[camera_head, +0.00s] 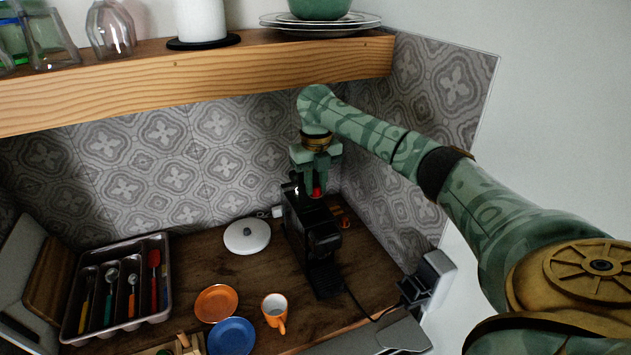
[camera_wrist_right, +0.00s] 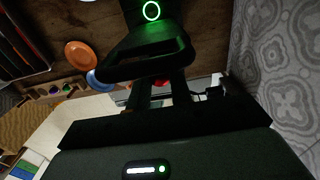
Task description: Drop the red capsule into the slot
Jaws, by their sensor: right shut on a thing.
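The red capsule (camera_head: 316,193) shows as a small red spot between the fingertips of my right gripper (camera_head: 316,186) in the head view. The right gripper points down and is shut on it, at the top rear of the black coffee machine (camera_head: 312,235). The slot itself is hidden behind the gripper and the machine's upper parts. I cannot tell whether the capsule touches the machine. In the right wrist view, dark machine parts with a lit green ring (camera_wrist_right: 151,10) fill the upper middle. My left gripper is not in view.
A white round lid (camera_head: 247,236) lies left of the machine. An orange plate (camera_head: 216,303), a blue plate (camera_head: 231,336) and an orange mug (camera_head: 274,310) stand in front. A cutlery tray (camera_head: 70,325) is at left. A wooden shelf (camera_head: 200,75) runs above, near my right arm.

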